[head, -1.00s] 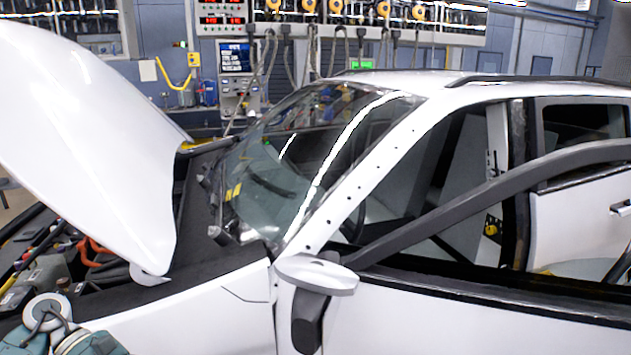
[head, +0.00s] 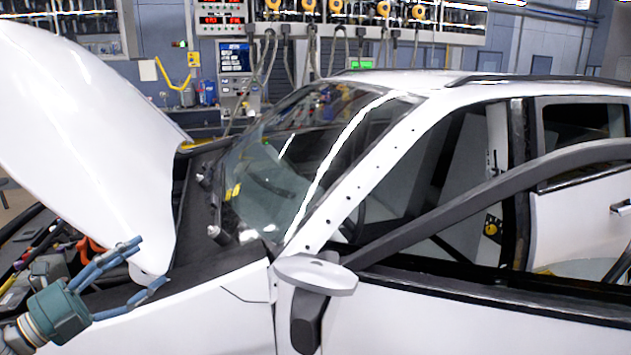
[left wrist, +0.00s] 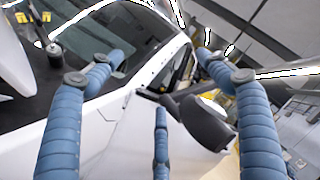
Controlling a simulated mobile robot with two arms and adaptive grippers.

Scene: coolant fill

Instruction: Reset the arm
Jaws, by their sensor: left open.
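My left gripper (head: 147,264) is at the lower left of the head view, by the front fender of a white car (head: 200,315). Its blue ribbed fingers point right and are spread apart. In the left wrist view my left gripper (left wrist: 158,62) shows its fingers wide apart with nothing between them. Beyond them are the car's side mirror (left wrist: 205,122) and white door. My right gripper is in neither view.
The raised white hood (head: 90,130) stands just above my left gripper. The open engine bay (head: 60,255) lies behind it, with hoses and parts. The side mirror (head: 315,275) sticks out to the right. A console (head: 238,75) stands at the back wall.

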